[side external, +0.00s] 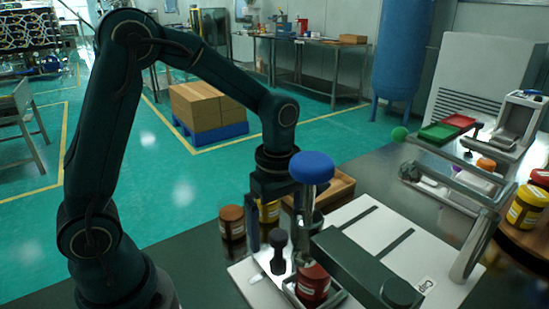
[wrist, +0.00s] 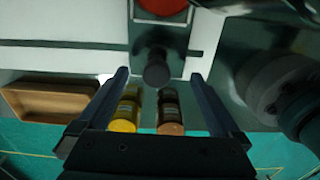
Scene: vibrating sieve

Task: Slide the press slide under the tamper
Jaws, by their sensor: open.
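My gripper (side external: 281,238) is open, with one finger on each side of the knob in the wrist view (wrist: 159,76). I see no contact with the knob.
A brown-lidded jar (side external: 232,222) and a yellow jar (side external: 268,211) stand close to my gripper. A wooden tray (side external: 338,187) lies behind. A dark beam (side external: 355,262) crosses the white base plate (side external: 375,222) on the right. Metal sieve framing (side external: 450,180) stands farther right.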

